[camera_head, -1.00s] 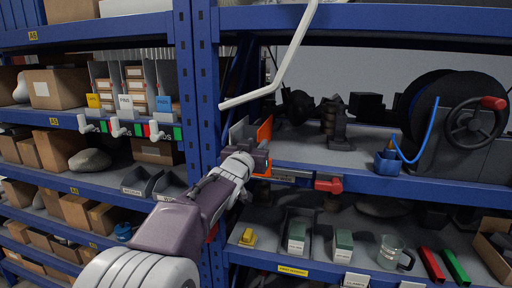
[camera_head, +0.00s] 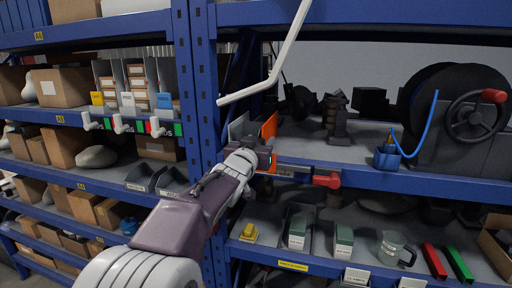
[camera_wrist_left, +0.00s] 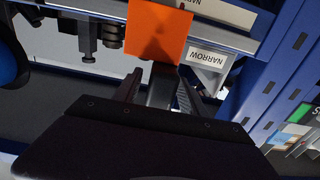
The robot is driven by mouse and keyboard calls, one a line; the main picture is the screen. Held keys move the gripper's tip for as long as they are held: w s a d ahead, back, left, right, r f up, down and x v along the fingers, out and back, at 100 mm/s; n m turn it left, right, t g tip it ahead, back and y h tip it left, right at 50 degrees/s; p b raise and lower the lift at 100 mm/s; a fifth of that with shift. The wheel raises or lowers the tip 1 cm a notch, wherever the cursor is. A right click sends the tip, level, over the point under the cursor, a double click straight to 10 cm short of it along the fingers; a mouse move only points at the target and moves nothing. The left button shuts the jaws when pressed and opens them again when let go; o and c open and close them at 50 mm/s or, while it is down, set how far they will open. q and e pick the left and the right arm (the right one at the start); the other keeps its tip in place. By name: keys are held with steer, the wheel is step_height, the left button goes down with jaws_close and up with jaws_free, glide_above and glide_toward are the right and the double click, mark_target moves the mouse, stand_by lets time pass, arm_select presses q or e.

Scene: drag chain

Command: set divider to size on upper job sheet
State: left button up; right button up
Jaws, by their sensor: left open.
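An orange upright panel (camera_head: 268,129), which looks like the divider, stands at the left end of the middle shelf in the right bay. A grey plate (camera_head: 239,128) stands beside it. My left gripper (camera_head: 266,157) is at the shelf's front edge, just below the orange panel. In the left wrist view, the fingers of my left gripper (camera_wrist_left: 160,88) are apart, with a dark grey piece between them; I cannot tell if they touch it. The orange panel (camera_wrist_left: 158,34) is just beyond them, beside a white NARROW label (camera_wrist_left: 208,59). I cannot make out a job sheet. My right gripper is not in view.
A blue upright (camera_head: 196,130) stands left of my arm. A red handle (camera_head: 327,181) sticks out from the shelf front to the right. A blue cup (camera_head: 387,158) and a handwheel (camera_head: 474,115) are farther right. A pale bent rod (camera_head: 268,84) hangs across the upper front.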

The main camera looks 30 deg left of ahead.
arm_select(q)
steer(key=p+v, duration=0.4)
steer(key=v, duration=0.4)
steer(key=shift+s+a, duration=0.15)
steer(key=shift+a, duration=0.1)
steer(key=shift+d, duration=0.1)
